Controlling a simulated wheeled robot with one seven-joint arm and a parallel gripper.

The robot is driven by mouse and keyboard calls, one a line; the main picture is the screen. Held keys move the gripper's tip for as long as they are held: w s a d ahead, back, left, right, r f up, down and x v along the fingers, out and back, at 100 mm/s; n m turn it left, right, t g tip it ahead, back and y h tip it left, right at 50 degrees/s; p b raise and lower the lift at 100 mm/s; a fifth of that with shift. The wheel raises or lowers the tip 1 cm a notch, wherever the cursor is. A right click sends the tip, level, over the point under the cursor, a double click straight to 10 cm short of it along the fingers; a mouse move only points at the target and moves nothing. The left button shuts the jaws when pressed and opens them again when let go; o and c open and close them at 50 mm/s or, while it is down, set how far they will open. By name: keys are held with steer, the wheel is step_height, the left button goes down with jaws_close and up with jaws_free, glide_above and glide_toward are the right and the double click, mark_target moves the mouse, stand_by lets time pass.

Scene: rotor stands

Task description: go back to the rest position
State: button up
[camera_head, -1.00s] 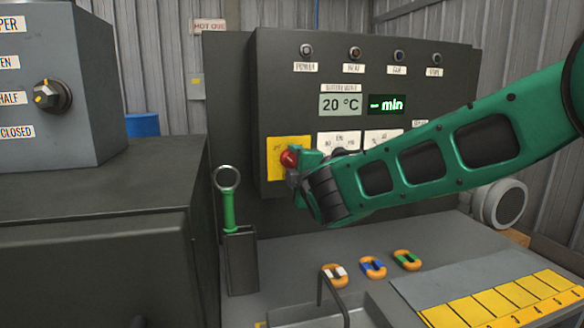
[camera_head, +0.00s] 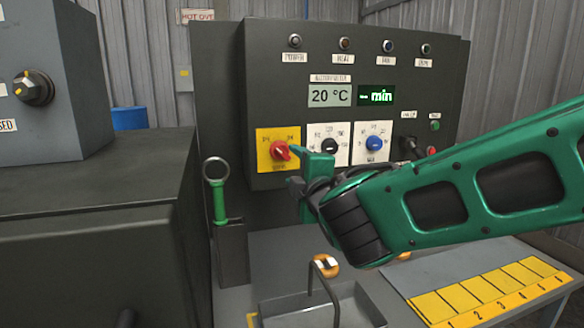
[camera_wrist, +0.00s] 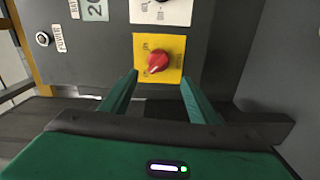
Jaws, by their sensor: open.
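My gripper (camera_head: 304,170) is in front of the control panel, just right of and below the red knob (camera_head: 280,150) on its yellow plate. In the wrist view my gripper (camera_wrist: 160,88) shows two green fingers spread apart with nothing between them. The red knob (camera_wrist: 159,61) lies beyond the fingertips in that view, and the fingers look clear of it. My green arm reaches in from the right side of the head view and hides part of the bench.
The grey control panel (camera_head: 225,60) carries a white dial, a blue dial (camera_head: 375,143), a display reading 20 °C and lamps. A green-handled wrench (camera_head: 218,195) stands in a holder at left.

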steer(key=d+f+m+g+h, duration=0.2)
steer(key=d+f+m+h, duration=0.15)
steer(key=d, duration=0.65)
steer(key=d+f+m+g+h, duration=0.25)
steer(key=d+f+m, duration=0.2)
steer(key=d, duration=0.55)
steer(key=s+d+f+m+g+h, duration=0.2)
steer(key=s+d+f+m+g, duration=0.35)
steer(key=d, duration=0.75)
steer(key=s+d+f+m+g+y, duration=0.1)
steer(key=s+d+f+m+g, duration=0.1)
steer(key=s, duration=0.8)
steer(key=s+d+f+m+g+y, duration=0.1)
steer(key=s+d+f+m+g, duration=0.1)
steer(key=s+m, duration=0.4)
steer(key=s+d+f+m+g+y, duration=0.1)
steer(key=s+d+f+m+g, duration=0.1)
steer(key=s, duration=1.2)
step_height(320, 180, down, 3)
steer(key=m+g, duration=0.1)
steer(key=m, duration=0.2)
steer(key=shift+s, duration=0.2)
steer(key=shift+d+r, duration=0.1)
